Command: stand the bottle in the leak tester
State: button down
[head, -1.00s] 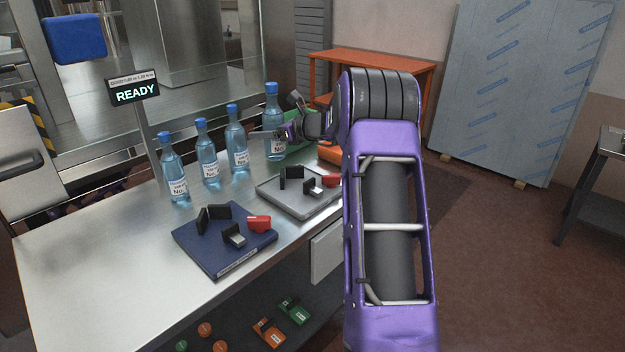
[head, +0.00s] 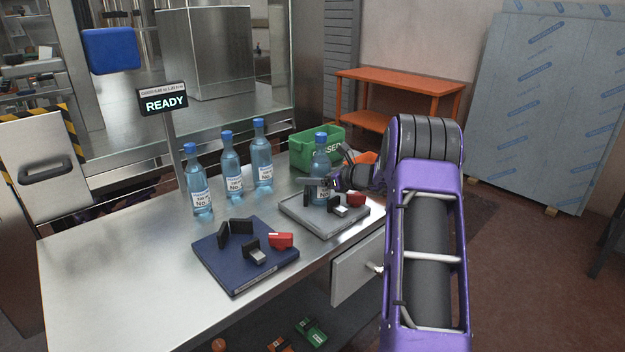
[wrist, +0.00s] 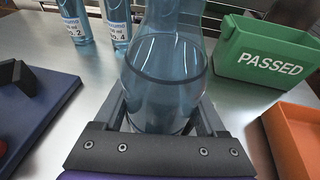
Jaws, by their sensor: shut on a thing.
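My gripper (head: 322,183) is shut on a blue clear bottle (head: 321,155) with a blue cap and holds it upright. In the wrist view the bottle (wrist: 165,82) stands between the fingers (wrist: 163,118). In the head view it overlaps the back of a grey plate (head: 330,225) with black blocks and a red clamp; I cannot tell whether it touches. A dark blue plate (head: 232,281) with similar blocks and a red clamp lies nearer the front. Neither plate bears a readable tester name. A READY display (head: 166,103) stands on a post behind the table.
Three similar bottles (head: 230,170) stand in a row on the metal table (head: 110,285). A green PASSED bin (head: 303,155) is at the back, with an orange bin (wrist: 295,140) next to it. The table's left front is clear.

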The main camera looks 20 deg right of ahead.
jog(key=shift+f, duration=0.2)
grip_release()
jog(key=shift+f, duration=0.1)
jog(key=shift+s+d+r, duration=0.15)
jog(key=shift+r, duration=0.15)
jog(key=v, duration=1.1)
jog(key=shift+s+p, duration=0.3)
jog(key=shift+p, duration=0.05)
jog(key=shift+d, duration=0.1)
